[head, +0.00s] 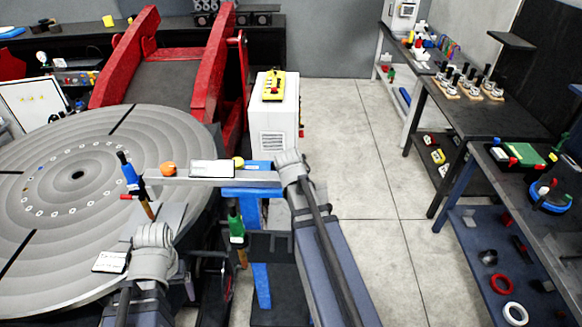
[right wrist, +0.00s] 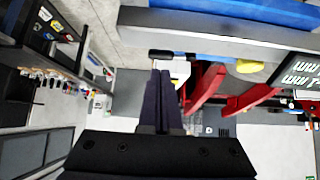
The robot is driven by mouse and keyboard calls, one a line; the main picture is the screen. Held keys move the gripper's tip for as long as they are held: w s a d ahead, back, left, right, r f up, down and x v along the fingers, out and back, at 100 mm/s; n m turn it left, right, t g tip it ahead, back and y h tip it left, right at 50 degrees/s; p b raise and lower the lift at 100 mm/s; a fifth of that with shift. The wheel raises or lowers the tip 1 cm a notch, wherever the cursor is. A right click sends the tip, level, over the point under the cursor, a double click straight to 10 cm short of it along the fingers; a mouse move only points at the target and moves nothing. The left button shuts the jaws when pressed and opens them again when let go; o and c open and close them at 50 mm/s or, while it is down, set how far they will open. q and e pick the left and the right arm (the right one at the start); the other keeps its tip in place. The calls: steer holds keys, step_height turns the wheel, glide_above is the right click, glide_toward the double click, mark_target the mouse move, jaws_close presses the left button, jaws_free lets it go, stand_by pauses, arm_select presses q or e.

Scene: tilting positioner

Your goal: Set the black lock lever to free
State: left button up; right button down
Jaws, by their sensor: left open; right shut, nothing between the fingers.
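In the right wrist view, a small black lever end (right wrist: 161,53) lies just beyond the tips of my right gripper (right wrist: 162,72). A blue part (right wrist: 208,58) runs beside it along the grey bar (right wrist: 215,33). My right gripper's dark fingers are shut together and empty; whether they touch the black end cannot be told. In the head view the blue part (head: 259,167) shows, but my right arm hides the black end and its own fingers. My left gripper (head: 168,214) is open near the round table; its fingertips are hard to make out.
The grey round table (head: 80,225) fills the left, with red frame arms (head: 120,62) behind. The bar carries an orange knob (head: 168,169), a yellow knob (head: 238,162) and a white label (head: 212,168). A white cabinet (head: 273,120) stands behind. Floor to the right is clear before the benches.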

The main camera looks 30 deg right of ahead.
steer(key=shift+b+x, duration=0.6)
steer(key=shift+x, duration=0.2)
steer(key=b+x, duration=0.5)
steer(key=x, duration=0.3)
steer(key=shift+w+d+f+b, duration=0.15)
steer(key=shift+f+b, duration=0.1)
steer(key=shift+b, duration=0.15)
steer(key=shift+r, duration=0.1)
steer(key=shift+w+d+n, duration=0.1)
steer(key=shift+d+n, duration=0.05)
steer(key=shift+n, duration=0.25)
